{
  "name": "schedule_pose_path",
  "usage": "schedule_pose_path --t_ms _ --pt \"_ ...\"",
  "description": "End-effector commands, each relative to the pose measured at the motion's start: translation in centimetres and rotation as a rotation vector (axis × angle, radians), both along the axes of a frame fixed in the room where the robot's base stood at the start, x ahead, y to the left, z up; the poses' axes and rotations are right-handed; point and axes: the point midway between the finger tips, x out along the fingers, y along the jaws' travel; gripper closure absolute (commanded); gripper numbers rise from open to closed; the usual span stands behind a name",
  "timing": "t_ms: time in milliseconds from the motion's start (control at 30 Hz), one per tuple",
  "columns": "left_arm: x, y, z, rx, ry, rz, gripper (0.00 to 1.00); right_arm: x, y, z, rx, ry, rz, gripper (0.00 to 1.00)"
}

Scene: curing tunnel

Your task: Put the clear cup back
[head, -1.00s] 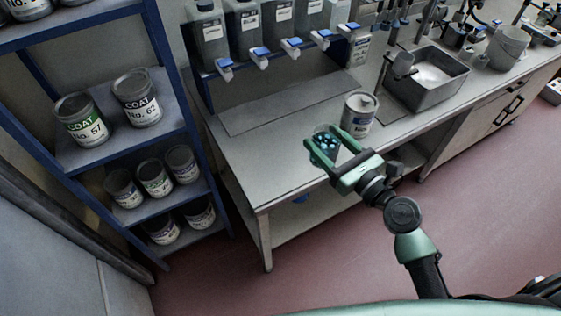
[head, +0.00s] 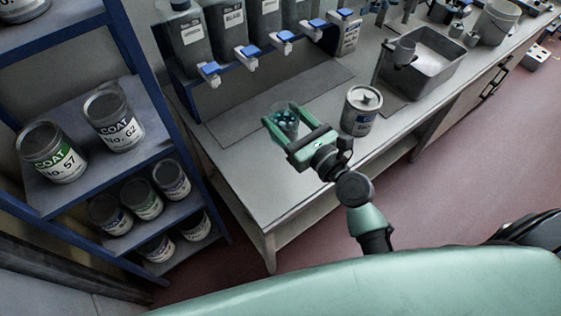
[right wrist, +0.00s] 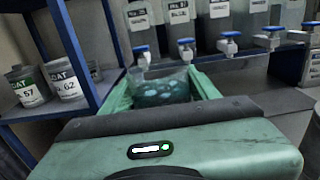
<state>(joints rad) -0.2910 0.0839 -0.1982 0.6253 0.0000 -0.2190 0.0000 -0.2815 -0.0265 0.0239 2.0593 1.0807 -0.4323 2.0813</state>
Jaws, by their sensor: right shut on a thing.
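The clear cup (head: 287,119) has several dark and teal pieces in it. My right gripper (head: 281,121) is shut on the cup, with a green finger on either side, over the left part of the workbench near the mat. In the right wrist view the cup (right wrist: 160,92) sits between the two fingers (right wrist: 160,90), and its lower part is hidden by the gripper body. I cannot tell whether the cup touches the bench. My left gripper is not in view.
A paint can (head: 360,110) stands on the workbench (head: 240,178) close to the right of the gripper. Dispenser bottles with blue taps (head: 249,52) line the back above a grey mat (head: 230,122). A metal sink (head: 430,72) lies right. A blue shelf (head: 165,138) with coat cans stands left.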

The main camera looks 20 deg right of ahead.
Motion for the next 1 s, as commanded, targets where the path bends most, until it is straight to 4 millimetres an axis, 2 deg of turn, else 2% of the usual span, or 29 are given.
schedule_pose_path --t_ms 33,200,400,500,633,767,1000 --pt "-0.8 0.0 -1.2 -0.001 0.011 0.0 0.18 0.0 0.0 -1.9 -0.002 0.003 0.003 0.91" --pt "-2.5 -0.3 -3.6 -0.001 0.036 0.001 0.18 0.0 0.0 -6.1 -0.002 0.002 0.002 0.91" --pt "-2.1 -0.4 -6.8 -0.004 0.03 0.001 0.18 0.0 0.0 -10.6 -0.001 0.001 0.001 0.91" --pt "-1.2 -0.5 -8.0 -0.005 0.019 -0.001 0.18 0.0 0.0 -12.1 0.0 0.0 0.0 0.91" --pt "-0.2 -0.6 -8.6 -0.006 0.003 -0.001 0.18 0.0 0.0 -13.1 0.001 -0.001 0.0 0.91" --pt "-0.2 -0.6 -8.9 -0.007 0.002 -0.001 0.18 0.0 0.0 -13.5 0.0 -0.001 0.0 0.91" --pt "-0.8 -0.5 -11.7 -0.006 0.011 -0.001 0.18 0.0 0.0 -16.8 0.002 0.0 -0.001 0.91"
